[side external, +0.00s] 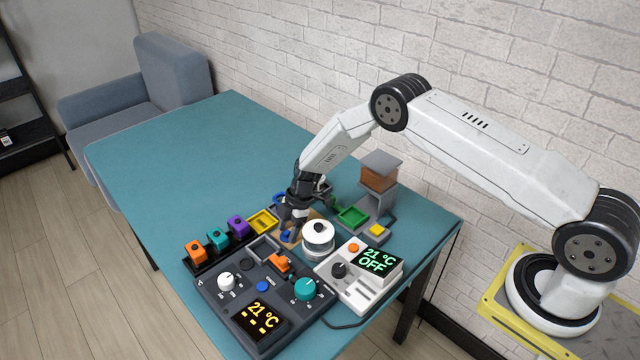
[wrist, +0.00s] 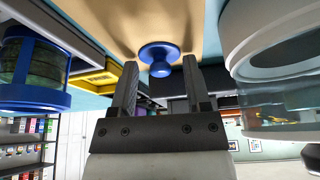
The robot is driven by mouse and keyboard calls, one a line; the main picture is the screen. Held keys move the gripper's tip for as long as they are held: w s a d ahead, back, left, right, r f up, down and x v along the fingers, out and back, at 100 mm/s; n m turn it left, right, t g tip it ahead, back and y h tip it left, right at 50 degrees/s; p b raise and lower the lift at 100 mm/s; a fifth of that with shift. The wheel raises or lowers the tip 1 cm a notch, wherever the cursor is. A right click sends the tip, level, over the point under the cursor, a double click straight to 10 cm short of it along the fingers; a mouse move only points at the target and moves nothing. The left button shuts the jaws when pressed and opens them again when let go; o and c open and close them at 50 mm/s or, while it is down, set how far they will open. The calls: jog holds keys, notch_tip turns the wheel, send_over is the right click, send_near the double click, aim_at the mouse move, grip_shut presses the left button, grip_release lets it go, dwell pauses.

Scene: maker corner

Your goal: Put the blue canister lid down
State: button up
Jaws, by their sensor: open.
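The blue lid (wrist: 160,52), a round disc with a knob, is at the tan wooden board (wrist: 100,14) in the wrist view. It seems to rest flat there. My gripper (wrist: 160,66) is open, with one finger on each side of the knob and visible gaps to both. A clear canister with blue rims and dark green contents (wrist: 34,62) stands at the left of the wrist view. In the side view my gripper (side external: 297,222) is low over the board, and the arm hides most of the lid's area.
A white-lidded jar (side external: 318,240) stands close beside my gripper. A dark control panel (side external: 225,300), a white controller (side external: 358,275), and a rack with orange, teal and purple blocks (side external: 217,238) crowd the front. A green tray (side external: 352,216) is behind. The table's left side (side external: 180,150) is clear.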

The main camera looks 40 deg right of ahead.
jog(key=v, duration=1.2)
dwell(0.3)
jog(key=shift+r, duration=0.15)
dwell(0.4)
jog(key=s+r+m+h, duration=0.1)
jog(key=s+r+m, duration=0.3)
jog(key=s, duration=0.4)
jog(key=s+d+r+m+t+h, duration=0.1)
jog(key=s+r+m+h, duration=0.1)
jog(key=s+r+m, duration=0.2)
jog(key=s+r+m+t+h, duration=0.1)
jog(key=s+r+m, duration=0.4)
jog(key=s, duration=0.9)
jog(key=m, duration=0.3)
jog(key=shift+d, duration=0.4)
